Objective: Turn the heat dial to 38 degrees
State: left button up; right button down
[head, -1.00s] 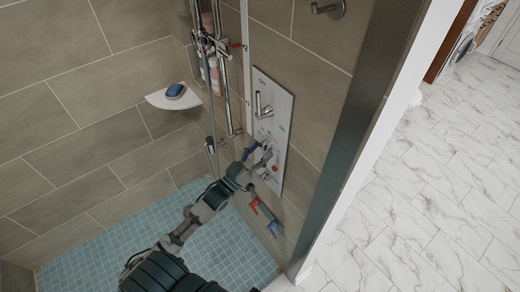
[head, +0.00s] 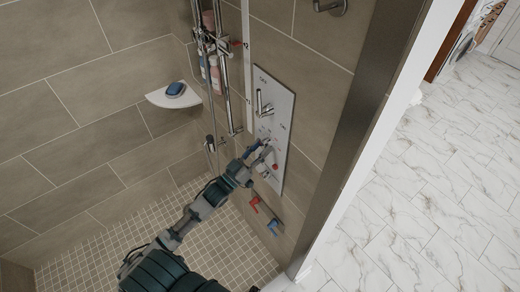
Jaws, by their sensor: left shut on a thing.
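The heat dial (head: 274,166) is on the lower part of a pale control plate (head: 279,108) on the shower wall. A red mark shows at it, and its numbers are too small to read. My left gripper (head: 266,149) is shut on the dial, and its fingers hide much of it. A chrome lever (head: 263,104) sits higher on the plate, clear of the gripper. My right gripper is out of view.
Red (head: 255,203) and blue (head: 273,227) valve handles stick out below the plate. A chrome riser rail (head: 224,80) with bottles is at left. A corner shelf (head: 174,97) holds a blue soap. A dark frame edge (head: 345,140) stands at right.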

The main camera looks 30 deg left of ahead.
pick_arm(q)
jog(key=m+h, duration=0.1)
jog(key=m, duration=0.2)
jog(key=m+g+h, duration=0.1)
jog(key=m+h, duration=0.1)
jog(key=m, duration=0.1)
jog(key=m+g+h, duration=0.1)
jog(key=m+h, duration=0.1)
jog(key=m, duration=0.2)
jog(key=shift+w+a+r, duration=0.1)
jog(key=shift+w+a, duration=0.1)
jog(key=shift+a, duration=0.15)
jog(key=m+g+h, duration=0.1)
jog(key=m, duration=0.2)
jog(key=m+g, duration=0.2)
jog(key=m, duration=0.2)
jog(key=shift+a+r+m+h, duration=0.1)
jog(key=shift+a+m+h, duration=0.05)
jog(key=shift+m+h, duration=0.2)
jog(key=shift+m+g, duration=0.25)
jog(key=shift+g, duration=0.15)
jog(key=o, duration=1.1)
jog(key=shift+w, duration=0.1)
jog(key=shift+o, duration=0.2)
jog(key=v, duration=1.2)
jog(key=shift+f, duration=0.35)
